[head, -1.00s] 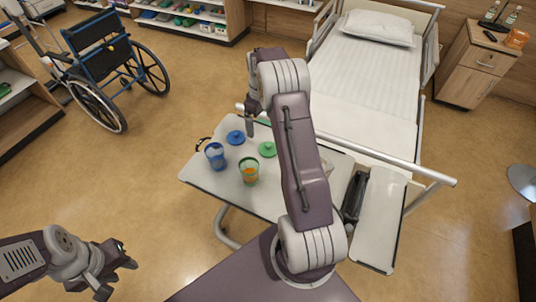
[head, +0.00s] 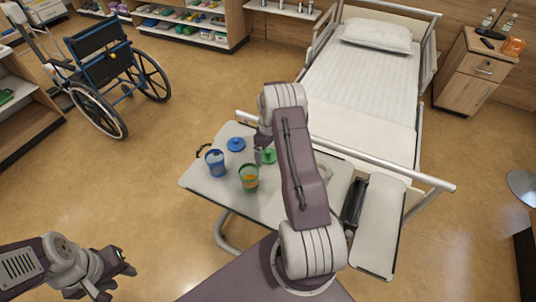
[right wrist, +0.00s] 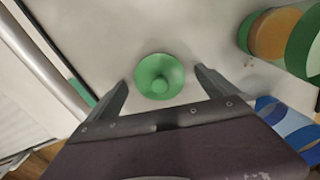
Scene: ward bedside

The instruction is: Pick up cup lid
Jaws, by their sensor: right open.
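A green cup lid (head: 270,156) with a knob lies on the overbed table (head: 205,183). A blue cup lid (head: 236,144) lies behind and to its left. A green cup (head: 248,177) with orange contents and a blue cup (head: 215,162) stand nearer the front. My right gripper (head: 263,150) is over the table at the green lid. In the right wrist view my right gripper (right wrist: 160,90) is open, with the green lid (right wrist: 160,76) between and slightly beyond its fingertips, not visibly gripped. My left gripper (head: 128,272) is at the lower left, away from the table, its fingers apart.
The bed (head: 362,92) with its rail lies behind the table. A wheelchair (head: 110,75) stands at the left. The green cup (right wrist: 280,32) and blue cup (right wrist: 287,122) are close to my right finger in the wrist view.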

